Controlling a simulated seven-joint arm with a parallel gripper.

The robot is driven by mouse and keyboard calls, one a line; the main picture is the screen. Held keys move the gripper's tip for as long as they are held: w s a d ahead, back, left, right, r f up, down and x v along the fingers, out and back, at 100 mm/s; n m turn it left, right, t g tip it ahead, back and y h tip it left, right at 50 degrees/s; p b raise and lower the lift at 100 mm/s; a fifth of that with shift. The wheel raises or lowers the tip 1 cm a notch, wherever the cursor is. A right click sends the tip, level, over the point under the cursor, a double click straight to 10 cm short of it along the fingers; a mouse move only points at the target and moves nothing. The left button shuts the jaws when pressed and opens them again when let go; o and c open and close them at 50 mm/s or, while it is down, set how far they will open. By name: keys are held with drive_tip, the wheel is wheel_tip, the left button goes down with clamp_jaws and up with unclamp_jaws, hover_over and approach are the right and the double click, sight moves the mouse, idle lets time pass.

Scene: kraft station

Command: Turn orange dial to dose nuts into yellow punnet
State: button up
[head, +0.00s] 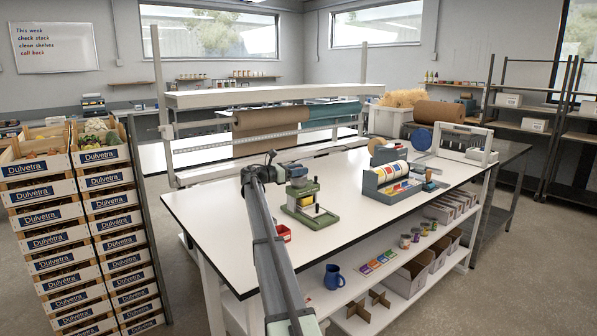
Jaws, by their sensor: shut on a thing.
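A small green dispenser (309,206) stands on the white worktable (385,222), with a grey upper part. A small yellow patch shows at its middle, too small to tell whether it is the yellow punnet. My arm reaches up from the bottom of the head view. My gripper (278,172) is at its far end, close to the left of the dispenser's top. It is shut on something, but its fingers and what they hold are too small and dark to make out. I cannot see the orange dial.
A small red container (283,233) sits on the table beside my arm, left of the dispenser. A grey-blue rack of labels (375,190) stands to the right. Paper rolls (270,120) hang behind. The table between dispenser and rack is clear. A blue mug (334,276) is on the lower shelf.

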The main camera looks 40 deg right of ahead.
drive_tip(key=c, duration=0.3)
drive_tip(key=shift+c, duration=0.2)
drive_tip(key=shift+w+m+g, duration=0.1)
drive_tip(key=shift+m+g, duration=0.2)
drive_tip(key=shift+g, duration=0.2)
drive_tip(key=m+g+y, duration=0.1)
drive_tip(key=g, duration=0.1)
drive_tip(key=shift+w+d+m+g, duration=0.1)
drive_tip(key=shift+m+g, duration=0.2)
drive_tip(key=shift+m, duration=0.1)
drive_tip(key=shift+m+g+y, duration=1.6)
drive_tip(key=shift+m+g, duration=0.1)
drive_tip(key=shift+g, duration=0.5)
drive_tip(key=shift+s, duration=0.2)
drive_tip(key=o, duration=0.9)
drive_tip(key=shift+o, duration=0.2)
